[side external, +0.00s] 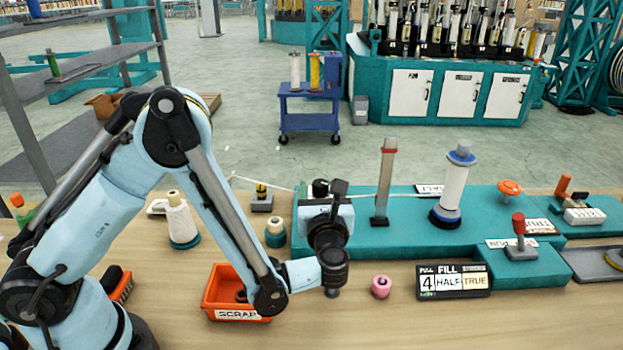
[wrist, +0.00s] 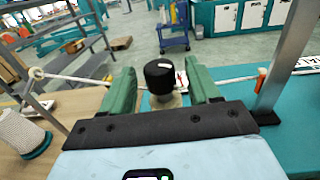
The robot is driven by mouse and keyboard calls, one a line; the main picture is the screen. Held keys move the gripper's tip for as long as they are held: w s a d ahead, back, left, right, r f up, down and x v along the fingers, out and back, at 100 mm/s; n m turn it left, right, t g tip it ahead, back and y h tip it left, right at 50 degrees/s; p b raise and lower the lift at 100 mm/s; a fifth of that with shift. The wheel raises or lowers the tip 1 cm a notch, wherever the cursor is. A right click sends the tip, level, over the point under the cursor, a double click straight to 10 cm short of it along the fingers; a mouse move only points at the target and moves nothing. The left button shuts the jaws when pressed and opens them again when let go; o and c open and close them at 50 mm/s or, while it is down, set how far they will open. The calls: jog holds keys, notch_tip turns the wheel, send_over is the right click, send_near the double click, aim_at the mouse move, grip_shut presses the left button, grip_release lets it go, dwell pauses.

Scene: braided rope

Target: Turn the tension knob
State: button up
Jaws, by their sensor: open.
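A black round knob with a white mark (wrist: 159,76) stands upright on a pale post in the wrist view, and I take it for the tension knob. Its dark top shows in the side view (side external: 320,187) at the left end of the teal base (side external: 385,262). My gripper (wrist: 160,88) is open, with one green finger on each side of the knob and visible gaps between. I cannot tell how far down the fingers reach. In the side view my gripper (side external: 322,203) is mostly hidden by its own light blue hand. A white rope (wrist: 90,79) runs behind the knob.
A grey post (side external: 384,185) and a white spool (side external: 454,190) stand on the base to the right. An orange mushroom button (side external: 510,187) and a red-topped lever (side external: 519,235) are farther right. A pink roller (side external: 381,286) and an orange scrap bin (side external: 232,290) are in front.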

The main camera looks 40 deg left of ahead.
jog(key=v, duration=0.8)
jog(key=shift+s, duration=0.2)
jog(key=shift+d, duration=0.1)
